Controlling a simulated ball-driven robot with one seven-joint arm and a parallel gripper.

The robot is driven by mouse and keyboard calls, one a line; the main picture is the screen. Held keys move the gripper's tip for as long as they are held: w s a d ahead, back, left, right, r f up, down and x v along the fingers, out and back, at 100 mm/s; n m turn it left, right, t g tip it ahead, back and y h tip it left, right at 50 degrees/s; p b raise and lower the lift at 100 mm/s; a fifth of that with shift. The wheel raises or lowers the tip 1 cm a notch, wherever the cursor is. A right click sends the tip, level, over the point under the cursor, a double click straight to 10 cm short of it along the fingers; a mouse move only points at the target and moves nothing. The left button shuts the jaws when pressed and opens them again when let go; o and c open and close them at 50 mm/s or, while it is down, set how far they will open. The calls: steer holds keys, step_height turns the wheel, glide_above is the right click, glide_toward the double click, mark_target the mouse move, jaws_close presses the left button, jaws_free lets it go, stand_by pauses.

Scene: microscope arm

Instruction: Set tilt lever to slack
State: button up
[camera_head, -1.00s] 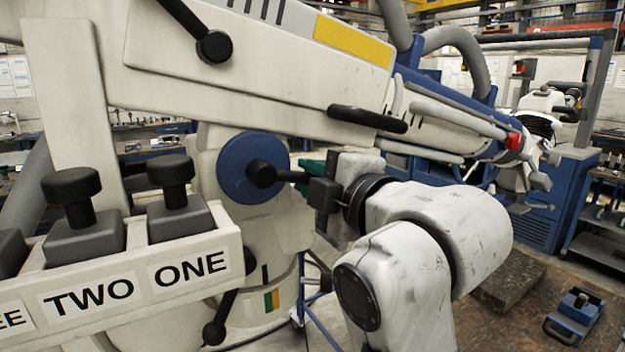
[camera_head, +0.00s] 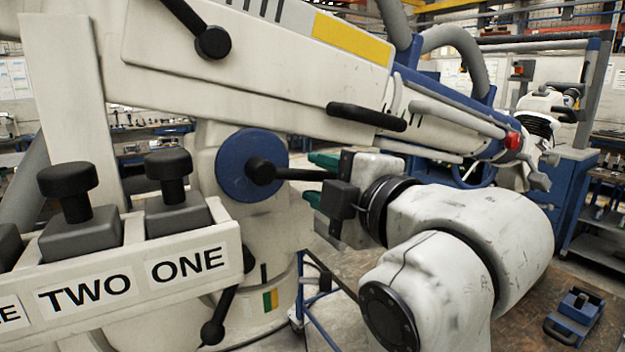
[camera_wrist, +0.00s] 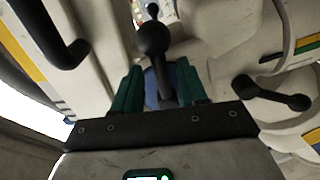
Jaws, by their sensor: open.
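A black ball-ended lever (camera_head: 262,171) stands in front of a blue round hub on the cream machine, its shaft running right towards my gripper. No readable label tells whether it is the tilt lever. My gripper (camera_head: 308,177) has green fingers, one above and one below the shaft in the head view. In the wrist view the open fingers (camera_wrist: 159,72) stand on both sides of the shaft, with the black ball (camera_wrist: 153,38) beyond their tips. Gaps show beside the shaft there. The blue hub (camera_wrist: 182,72) lies behind.
Other black levers sit at the upper arm (camera_head: 212,42) and lower down (camera_head: 213,332), the latter near a yellow-green mark (camera_head: 270,299). A black handle (camera_head: 367,116) juts above my gripper. A panel labelled ONE and TWO (camera_head: 130,280) fills the lower left.

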steer(key=b+v, duration=0.1)
steer(key=v, duration=0.7)
steer(key=shift+f, duration=0.1)
steer(key=s+d+f+m+g+h, duration=0.15)
steer(key=d+f+m, duration=0.25)
steer(key=f, duration=0.7)
steer(key=d+f+m+g+h, duration=0.2)
steer(key=d+f+m+h, duration=0.15)
steer(key=f, duration=0.65)
steer(key=s+d+f+m+g+h, duration=0.15)
steer(key=d+f+m, duration=0.3)
steer(key=f, duration=0.65)
steer(key=s+d+f+m+g+h, duration=0.2)
steer(key=s+d+f+m+g, duration=0.2)
steer(key=s+f, duration=0.7)
steer(key=s+d+f+m+g+h, duration=0.2)
steer(key=s+d+f+m+g, duration=0.2)
steer(key=s+d+f+m, duration=0.3)
steer(key=s+d+f, duration=0.1)
steer(key=s+f, duration=0.4)
steer(key=s, duration=0.2)
steer(key=shift+s, duration=0.3)
